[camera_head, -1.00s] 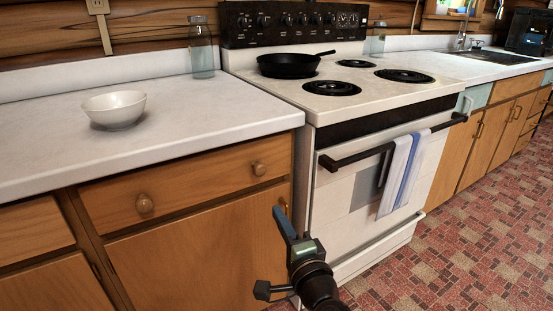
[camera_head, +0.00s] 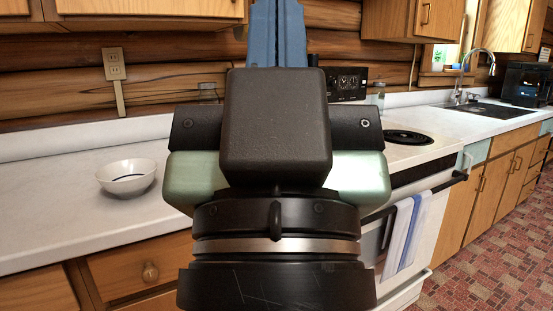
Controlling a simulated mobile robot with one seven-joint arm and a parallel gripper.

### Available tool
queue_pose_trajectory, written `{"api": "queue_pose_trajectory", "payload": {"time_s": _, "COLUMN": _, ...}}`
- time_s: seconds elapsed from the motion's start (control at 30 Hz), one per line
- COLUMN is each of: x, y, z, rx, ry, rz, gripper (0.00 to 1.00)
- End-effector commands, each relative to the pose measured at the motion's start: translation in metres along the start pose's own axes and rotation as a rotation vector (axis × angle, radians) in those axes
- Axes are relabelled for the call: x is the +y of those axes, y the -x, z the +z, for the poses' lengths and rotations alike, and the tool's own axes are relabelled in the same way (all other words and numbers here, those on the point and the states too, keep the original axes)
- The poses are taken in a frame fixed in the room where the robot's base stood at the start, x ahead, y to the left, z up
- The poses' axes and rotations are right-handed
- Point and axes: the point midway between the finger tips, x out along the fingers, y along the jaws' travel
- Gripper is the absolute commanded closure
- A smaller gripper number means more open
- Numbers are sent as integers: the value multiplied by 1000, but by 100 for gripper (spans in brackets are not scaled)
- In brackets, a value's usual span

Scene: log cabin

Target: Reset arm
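My gripper (camera_head: 279,20) is raised in the middle of the picture, close to the camera, with its blue fingers pointing up. The fingers lie side by side with no clear gap, and nothing shows between them. Their tips reach the top edge of the frame. The dark wrist and pale green gripper body hide much of the stove and counter behind.
A white bowl (camera_head: 126,178) stands on the left counter (camera_head: 60,215). The stove (camera_head: 425,152) is partly hidden, with a towel (camera_head: 407,230) on its door handle. A sink (camera_head: 490,112) lies at the back right. Red patterned floor (camera_head: 500,255) is clear at right.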

Motion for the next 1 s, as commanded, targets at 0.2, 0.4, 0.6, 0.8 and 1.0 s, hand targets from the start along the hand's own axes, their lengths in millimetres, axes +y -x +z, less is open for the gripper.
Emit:
{"api": "queue_pose_trajectory", "payload": {"time_s": 0.2, "x": 0, "y": -60, "z": -56, "rx": -2, "ry": -3, "rz": -1, "gripper": 100}}
{"api": "queue_pose_trajectory", "payload": {"time_s": 0.4, "x": 0, "y": -104, "z": -97, "rx": -3, "ry": -5, "rz": -2, "gripper": 100}}
{"api": "queue_pose_trajectory", "payload": {"time_s": 0.6, "x": 0, "y": -148, "z": -138, "rx": -3, "ry": -6, "rz": -2, "gripper": 100}}
{"api": "queue_pose_trajectory", "payload": {"time_s": 0.8, "x": 0, "y": -187, "z": -175, "rx": -3, "ry": -6, "rz": -3, "gripper": 100}}
{"api": "queue_pose_trajectory", "payload": {"time_s": 1.0, "x": 0, "y": -206, "z": -192, "rx": -4, "ry": -6, "rz": -3, "gripper": 100}}
